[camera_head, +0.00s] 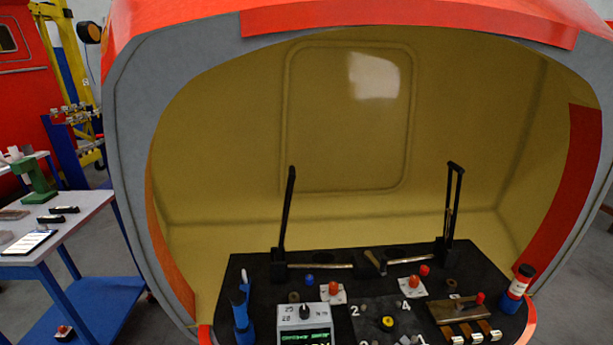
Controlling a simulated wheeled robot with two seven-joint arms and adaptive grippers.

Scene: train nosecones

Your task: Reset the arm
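Neither of my arms nor my grippers shows in the head view. A black control console (262,272) sits inside the open train nosecone (240,130). Two thin black upright levers stand at the back of the console, a left one (287,212) and a right one (452,205). The bottom edge of the picture cuts off the front of the console.
The console carries a blue handle (241,315), a grey box with a green display (305,318), a yellow knob (387,322) and several red buttons. A blue-framed table (85,212) with small tools stands at the left. Grey floor shows between table and nosecone.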

